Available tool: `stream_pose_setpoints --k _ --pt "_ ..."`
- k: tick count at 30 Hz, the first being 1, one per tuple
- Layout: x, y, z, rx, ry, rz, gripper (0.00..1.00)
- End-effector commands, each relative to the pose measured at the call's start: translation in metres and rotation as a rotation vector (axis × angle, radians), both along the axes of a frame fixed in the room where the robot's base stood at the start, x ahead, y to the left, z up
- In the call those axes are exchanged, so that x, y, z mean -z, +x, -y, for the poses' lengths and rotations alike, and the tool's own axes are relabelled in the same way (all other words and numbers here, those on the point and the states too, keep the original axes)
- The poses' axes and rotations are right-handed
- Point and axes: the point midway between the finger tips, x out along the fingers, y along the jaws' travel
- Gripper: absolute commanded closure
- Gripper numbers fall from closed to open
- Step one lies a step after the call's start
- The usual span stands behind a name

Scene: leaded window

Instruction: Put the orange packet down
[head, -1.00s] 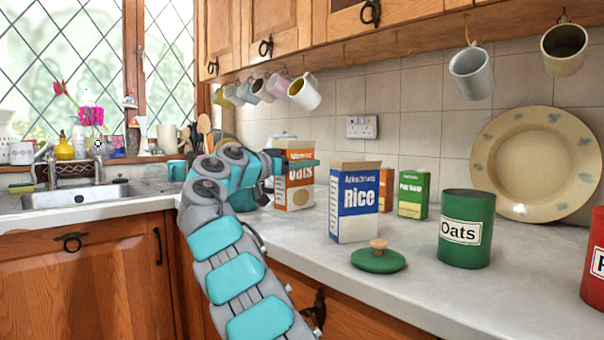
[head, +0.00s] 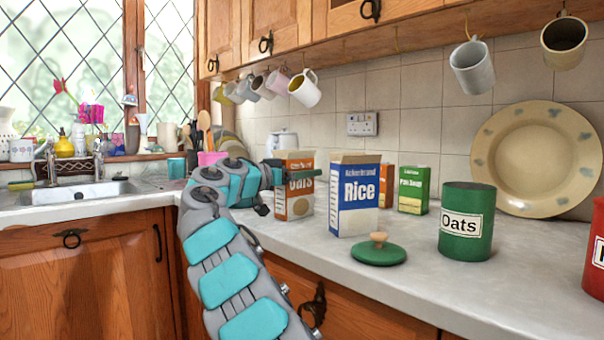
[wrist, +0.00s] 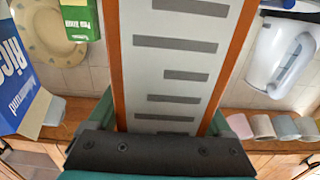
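The orange packet (head: 294,203), an oats box with a white label, is upright in my gripper (head: 296,173), left of the blue rice box.
The rice box (head: 354,200) stands close right of the packet. Mugs (head: 305,90) hang above.

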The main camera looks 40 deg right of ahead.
Motion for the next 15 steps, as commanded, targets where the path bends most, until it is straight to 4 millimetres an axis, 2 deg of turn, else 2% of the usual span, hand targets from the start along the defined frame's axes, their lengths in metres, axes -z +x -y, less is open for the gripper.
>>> stream_pose_setpoints --k 3,15 --pt "-0.0001 0.0000 0.0000 0.000 0.000 0.000 0.05" --pt "-0.0032 0.0001 -0.0029 -0.001 -0.001 0.000 0.05"
